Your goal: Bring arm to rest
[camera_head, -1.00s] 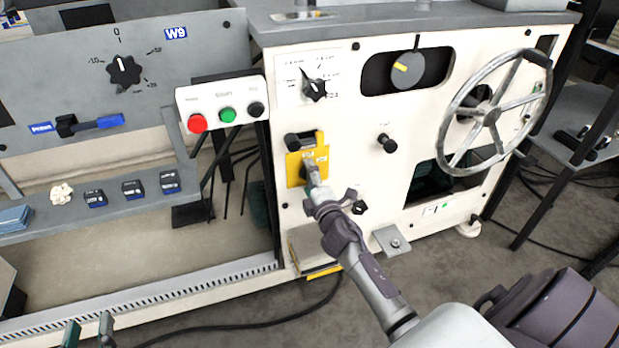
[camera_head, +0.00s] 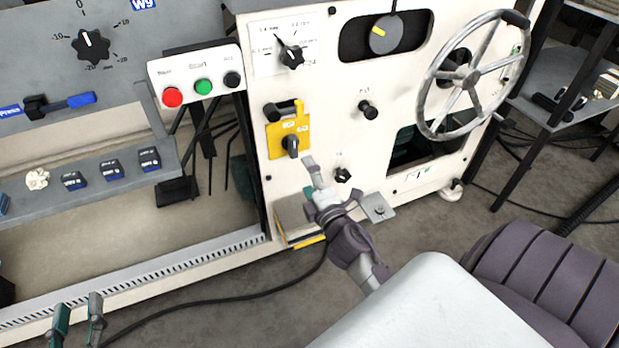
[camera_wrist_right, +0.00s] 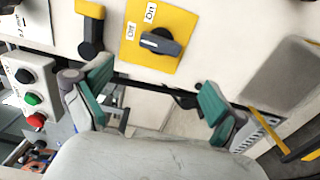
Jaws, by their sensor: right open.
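My right gripper (camera_head: 313,180) is in front of the white machine panel, below and a little right of a yellow plate (camera_head: 279,134) with a black rotary switch (camera_head: 291,145). In the right wrist view my right gripper (camera_wrist_right: 150,98) is open, its green-padded fingers apart and nothing between them. The yellow plate (camera_wrist_right: 152,38) and its switch (camera_wrist_right: 160,42) show ahead of the fingers, apart from them. My left gripper (camera_head: 76,322) shows at the lower left edge, its two fingers apart and empty, over the floor.
A handwheel (camera_head: 474,84) and a black knob (camera_head: 368,110) stick out from the panel. A button box (camera_head: 196,82) and a shelf with small blue-black blocks (camera_head: 112,169) are at left. A small metal bracket (camera_head: 378,208) juts out low. Floor in front is mostly clear.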

